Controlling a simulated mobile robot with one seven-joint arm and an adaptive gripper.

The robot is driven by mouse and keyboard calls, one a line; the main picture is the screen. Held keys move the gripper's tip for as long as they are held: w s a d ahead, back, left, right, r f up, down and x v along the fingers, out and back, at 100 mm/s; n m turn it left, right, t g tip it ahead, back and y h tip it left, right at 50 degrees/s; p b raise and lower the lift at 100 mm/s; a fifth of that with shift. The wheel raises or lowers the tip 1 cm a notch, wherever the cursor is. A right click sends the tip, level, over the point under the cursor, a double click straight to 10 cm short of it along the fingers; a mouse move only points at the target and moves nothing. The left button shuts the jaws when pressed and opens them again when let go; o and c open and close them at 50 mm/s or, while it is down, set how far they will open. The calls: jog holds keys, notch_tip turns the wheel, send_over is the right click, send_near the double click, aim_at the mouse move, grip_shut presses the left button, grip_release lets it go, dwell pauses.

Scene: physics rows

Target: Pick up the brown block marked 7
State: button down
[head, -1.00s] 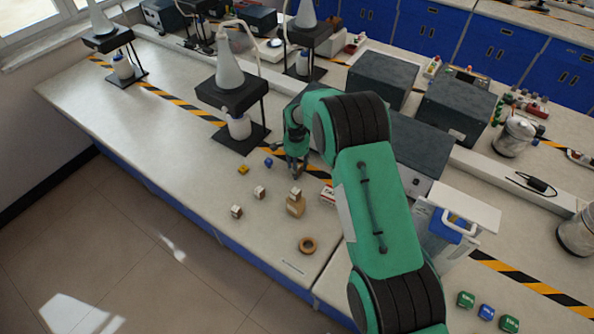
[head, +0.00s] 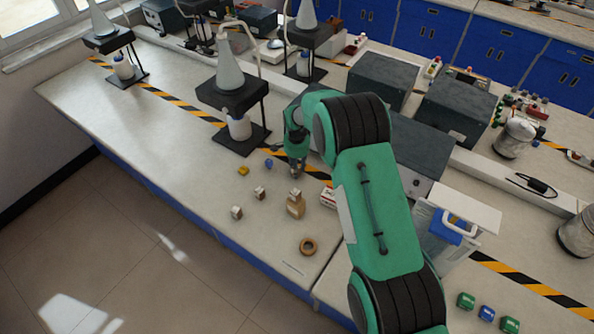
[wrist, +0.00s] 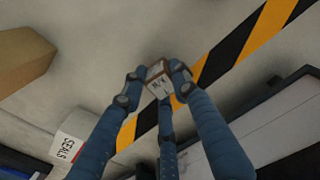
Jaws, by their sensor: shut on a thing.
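My gripper (wrist: 155,88) is shut on a small brown block (wrist: 157,73) with a pale face, seen between its fingers in the wrist view. The dark mark on that face is too small to read. In the head view my gripper (head: 296,172) is above the bench, just behind a tan bottle-like object (head: 296,206). The held block is hard to make out there. Two other small brown blocks with pale faces, a nearer one (head: 237,212) and a farther one (head: 259,193), stand left of the tan object. Their marks are not readable.
A white box lettered SEALS (wrist: 72,140) lies near the gripper. A brown ring (head: 308,246), a yellow piece (head: 243,170) and a blue piece (head: 268,163) lie on the bench. A black stand (head: 240,98) with a flask is behind.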

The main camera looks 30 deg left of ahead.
jog(key=shift+r, duration=0.1)
jog(key=shift+r, duration=4.95)
jog(key=shift+d, duration=0.1)
